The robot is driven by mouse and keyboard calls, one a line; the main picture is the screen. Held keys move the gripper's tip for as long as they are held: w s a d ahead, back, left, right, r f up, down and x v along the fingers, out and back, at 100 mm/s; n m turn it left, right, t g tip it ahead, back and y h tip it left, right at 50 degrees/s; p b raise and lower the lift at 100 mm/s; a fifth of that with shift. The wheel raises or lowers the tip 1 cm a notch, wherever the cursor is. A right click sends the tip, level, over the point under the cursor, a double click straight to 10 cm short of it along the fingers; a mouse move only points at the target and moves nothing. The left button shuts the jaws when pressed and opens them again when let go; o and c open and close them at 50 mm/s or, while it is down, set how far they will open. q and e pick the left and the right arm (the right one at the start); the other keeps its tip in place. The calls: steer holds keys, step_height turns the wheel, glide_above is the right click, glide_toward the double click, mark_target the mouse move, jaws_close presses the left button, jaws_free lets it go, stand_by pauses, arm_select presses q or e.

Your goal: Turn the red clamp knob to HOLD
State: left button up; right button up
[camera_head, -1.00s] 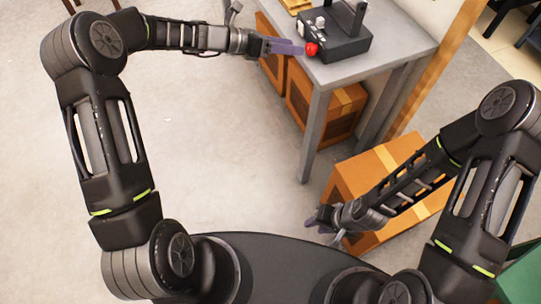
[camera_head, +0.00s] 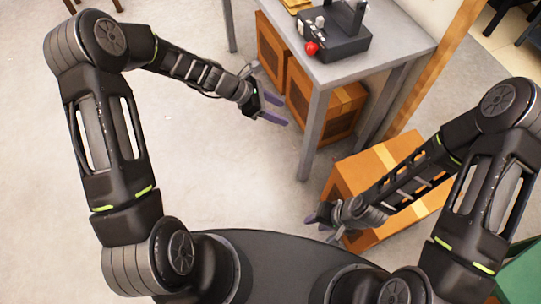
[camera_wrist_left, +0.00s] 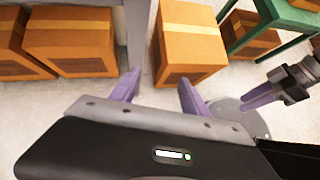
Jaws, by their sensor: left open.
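The red clamp knob (camera_head: 312,48) is on the front left side of a black device (camera_head: 340,38) on the grey table, in the head view. My left gripper (camera_head: 277,110) is open and empty, off the table's left side and apart from the knob. In the left wrist view its two purple fingers (camera_wrist_left: 157,88) are spread with nothing between them; the knob is not in that view. My right gripper (camera_head: 318,222) is low beside a cardboard box; its fingers are too small to judge in the head view.
The grey table (camera_head: 395,58) stands at the upper right. Brown boxes (camera_head: 335,105) sit beneath it. A cardboard box (camera_head: 400,160) stands on the floor by my right arm. A green frame (camera_wrist_left: 285,18) shows in the left wrist view. The floor at left is clear.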

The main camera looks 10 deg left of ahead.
arm_select(q)
steer(key=s+f+m+g+y, duration=0.2)
steer(key=s+f+m+y, duration=0.1)
steer(key=s+f+m, duration=0.4)
steer(key=s+f, duration=0.2)
steer(key=s, duration=0.2)
steer(key=shift+p, duration=0.4)
